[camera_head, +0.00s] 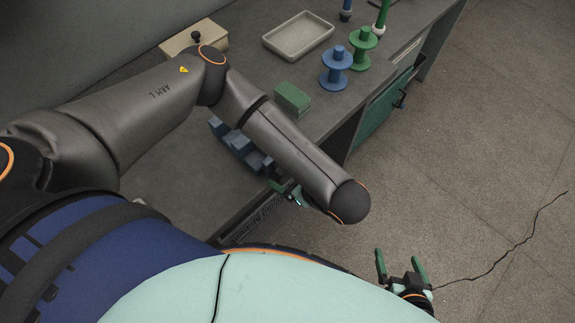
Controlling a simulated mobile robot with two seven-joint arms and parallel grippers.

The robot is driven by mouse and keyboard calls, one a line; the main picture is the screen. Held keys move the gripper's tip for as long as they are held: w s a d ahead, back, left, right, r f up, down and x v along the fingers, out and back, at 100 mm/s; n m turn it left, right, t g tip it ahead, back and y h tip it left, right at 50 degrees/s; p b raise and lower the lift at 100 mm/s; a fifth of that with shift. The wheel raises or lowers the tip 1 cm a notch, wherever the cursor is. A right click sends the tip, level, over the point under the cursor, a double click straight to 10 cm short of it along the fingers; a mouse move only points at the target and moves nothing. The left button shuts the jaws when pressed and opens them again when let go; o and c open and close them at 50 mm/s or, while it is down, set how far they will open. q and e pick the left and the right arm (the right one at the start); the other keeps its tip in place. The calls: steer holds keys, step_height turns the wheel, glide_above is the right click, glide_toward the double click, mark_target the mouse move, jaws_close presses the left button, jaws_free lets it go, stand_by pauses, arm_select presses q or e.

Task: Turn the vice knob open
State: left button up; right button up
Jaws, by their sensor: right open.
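No vice knob can be made out for certain. A blue-grey stepped block (238,146), possibly part of the vice, sits at the bench's front edge, partly hidden by my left arm. My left gripper (287,190) shows only in part beside the end of my forearm, near the bench front and just right of the block. Its jaws are mostly hidden. My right gripper (402,268) is low at the bottom right, over the floor and away from the bench. Its two green fingers are apart with nothing between them.
On the bench (330,100) stand a beige box (180,46) with a black knob, a grey tray (298,36), a green block (292,98), a blue spool (336,68) and a green spool (362,45). A green drawer front (380,115) is below. A black cable (510,250) lies on open floor.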

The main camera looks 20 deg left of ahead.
arm_select(q)
steer(key=shift+o, duration=1.1)
steer(key=v, duration=1.2)
steer(key=shift+r, duration=0.25)
steer(key=shift+s+d, duration=0.1)
